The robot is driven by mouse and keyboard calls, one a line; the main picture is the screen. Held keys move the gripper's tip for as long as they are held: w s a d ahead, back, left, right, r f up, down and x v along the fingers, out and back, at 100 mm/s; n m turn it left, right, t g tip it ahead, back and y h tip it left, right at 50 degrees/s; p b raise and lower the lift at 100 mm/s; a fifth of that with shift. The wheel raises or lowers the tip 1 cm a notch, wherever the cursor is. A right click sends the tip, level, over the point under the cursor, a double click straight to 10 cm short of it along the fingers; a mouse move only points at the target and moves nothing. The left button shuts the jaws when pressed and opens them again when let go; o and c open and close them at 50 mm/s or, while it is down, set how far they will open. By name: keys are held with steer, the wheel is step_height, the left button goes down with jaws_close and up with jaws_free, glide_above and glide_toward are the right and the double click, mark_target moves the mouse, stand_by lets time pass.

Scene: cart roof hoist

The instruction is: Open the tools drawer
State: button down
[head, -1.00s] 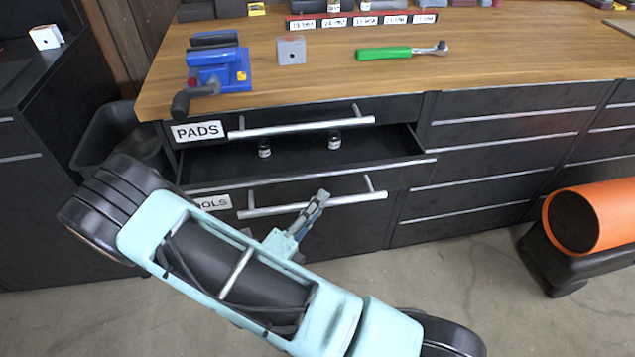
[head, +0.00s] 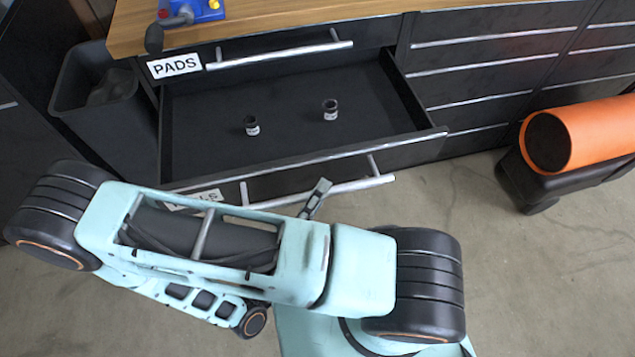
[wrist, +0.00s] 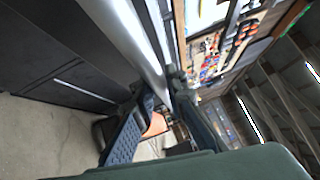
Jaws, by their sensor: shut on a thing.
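The tools drawer (head: 300,165) is pulled well out below the pads drawer, with its black interior in view. Its label (head: 205,196) is partly hidden by my arm. Its pale bar handle (head: 345,189) runs along the front. My gripper (head: 316,198) is shut on this handle, right of its middle; my arm hides part of the gripper. In the wrist view the bright handle bar (wrist: 130,35) runs in between my gripper's fingers (wrist: 165,95). Two small dark cylinders with pale labels, one at left (head: 252,125) and one at right (head: 330,110), stand inside the drawer.
The pads drawer (head: 290,62) above is shut. A black bin (head: 95,110) stands left of the cabinet. An orange roll (head: 585,135) on a dark stand is at the right. A blue vise (head: 197,8) sits on the bench. Concrete floor is clear in front at right.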

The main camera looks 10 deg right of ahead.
steer(key=c, duration=1.9)
jaws_free()
steer(key=shift+c, duration=0.2)
steer(key=shift+r, duration=0.1)
